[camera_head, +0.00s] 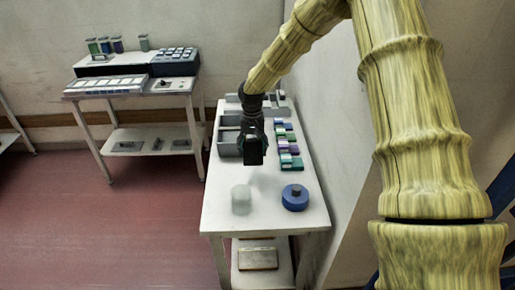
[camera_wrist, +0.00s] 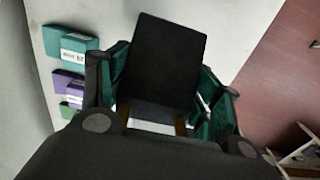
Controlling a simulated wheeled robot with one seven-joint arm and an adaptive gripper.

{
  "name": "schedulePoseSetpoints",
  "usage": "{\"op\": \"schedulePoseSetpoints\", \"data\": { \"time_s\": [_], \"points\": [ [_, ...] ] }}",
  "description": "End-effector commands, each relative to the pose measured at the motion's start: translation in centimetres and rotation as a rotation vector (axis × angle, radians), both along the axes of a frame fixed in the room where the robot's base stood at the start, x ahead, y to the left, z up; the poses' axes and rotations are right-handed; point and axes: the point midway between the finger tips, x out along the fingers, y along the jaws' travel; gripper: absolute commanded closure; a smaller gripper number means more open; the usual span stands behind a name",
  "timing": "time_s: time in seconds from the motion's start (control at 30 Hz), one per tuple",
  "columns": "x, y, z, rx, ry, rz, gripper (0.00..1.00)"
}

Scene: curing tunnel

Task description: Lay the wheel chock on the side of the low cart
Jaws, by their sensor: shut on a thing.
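My gripper (camera_head: 255,138) is shut on a dark, flat-faced black block, which I take for the wheel chock (camera_head: 255,154), and holds it over the white bench (camera_head: 222,212). In the wrist view the chock (camera_wrist: 168,62) sits tilted between the green-padded fingers of my gripper (camera_wrist: 160,88). Its far side is hidden, and the wedge shape is not clear. Nothing in the frames can be identified with certainty as the low cart.
The bench carries a grey divided tray (camera_head: 229,146), green and purple boxes (camera_head: 285,145), a pale translucent cylinder (camera_head: 241,199) and a blue round thing (camera_head: 295,198). A wall closes the right side. Another white stand (camera_head: 128,88) holds equipment at the left. Red floor (camera_head: 110,225) is clear between.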

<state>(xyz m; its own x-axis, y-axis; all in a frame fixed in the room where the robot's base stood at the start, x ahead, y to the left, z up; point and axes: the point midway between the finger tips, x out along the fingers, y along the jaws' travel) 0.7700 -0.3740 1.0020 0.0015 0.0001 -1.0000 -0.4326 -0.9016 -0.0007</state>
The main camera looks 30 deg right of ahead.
Motion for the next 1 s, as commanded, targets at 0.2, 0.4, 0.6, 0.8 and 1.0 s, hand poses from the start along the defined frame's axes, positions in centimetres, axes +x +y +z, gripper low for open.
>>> {"op": "schedulePoseSetpoints", "data": {
  "time_s": [0.2,0.4,0.6,0.8,1.0],
  "points": [
    [-0.4,-0.5,-2.7,0.002,0.004,-0.008,0.72],
    [-0.2,-0.4,-4.8,0.001,0.002,-0.007,0.72],
    [-0.1,-0.3,-5.6,0.000,0.001,-0.003,0.72],
    [-0.2,-0.2,-7.6,0.000,0.003,-0.003,0.72],
    [-0.1,-0.2,-9.2,0.000,0.001,-0.002,0.72]
  ]
}}
